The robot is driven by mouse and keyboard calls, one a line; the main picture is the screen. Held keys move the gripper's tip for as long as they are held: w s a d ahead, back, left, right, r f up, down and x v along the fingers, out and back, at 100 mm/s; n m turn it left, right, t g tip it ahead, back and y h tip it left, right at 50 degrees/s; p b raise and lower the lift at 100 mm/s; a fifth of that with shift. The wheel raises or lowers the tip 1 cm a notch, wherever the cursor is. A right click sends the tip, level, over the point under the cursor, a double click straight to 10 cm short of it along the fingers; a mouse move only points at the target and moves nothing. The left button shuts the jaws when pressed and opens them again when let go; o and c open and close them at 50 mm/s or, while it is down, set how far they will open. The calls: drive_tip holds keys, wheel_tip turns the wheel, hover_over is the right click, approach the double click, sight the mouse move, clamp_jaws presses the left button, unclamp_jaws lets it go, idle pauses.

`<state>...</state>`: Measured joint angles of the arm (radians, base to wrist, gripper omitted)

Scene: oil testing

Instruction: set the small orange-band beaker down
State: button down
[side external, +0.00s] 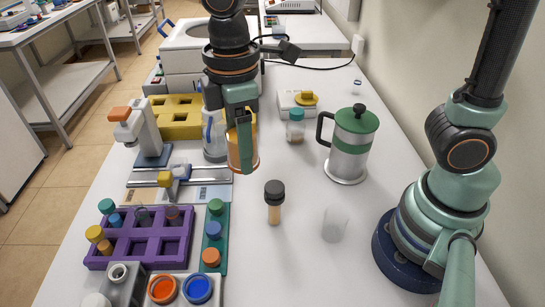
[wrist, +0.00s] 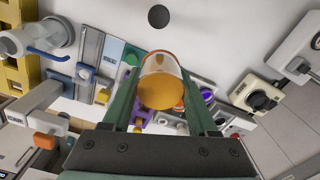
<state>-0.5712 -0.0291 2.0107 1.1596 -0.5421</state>
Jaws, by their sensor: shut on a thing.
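The small orange-band beaker (side external: 233,156) is in my gripper (side external: 243,158), held upright above the white table in the side view. A green finger covers part of it there. In the wrist view the beaker (wrist: 161,84) sits between the two green fingers of my gripper (wrist: 163,101), with orange inside and a clear rim. The gripper is shut on it. In the side view its base hangs in front of a larger clear vessel with a blue handle (side external: 214,135), partly hidden behind it; I cannot tell the exact gap to the table.
A black-capped vial (side external: 274,202), a clear cup (side external: 334,225) and a green-lidded press (side external: 350,145) stand to the right. A purple rack (side external: 127,248), a green tube rack (side external: 220,265) and a metal rail (side external: 150,180) lie left. Bare table shows between the vial and press.

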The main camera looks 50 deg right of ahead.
drive_tip(key=w+d+m, duration=0.6)
drive_tip(key=d, duration=0.3)
drive_tip(key=m, duration=0.5)
hover_over(276, 169)
wheel_tip(276, 169, down, 20)
drive_tip(key=shift+r, duration=0.1)
drive_tip(key=shift+f, duration=0.25)
drive_tip(key=shift+c, duration=0.9)
unclamp_jaws()
drive_tip(key=shift+r, duration=0.1)
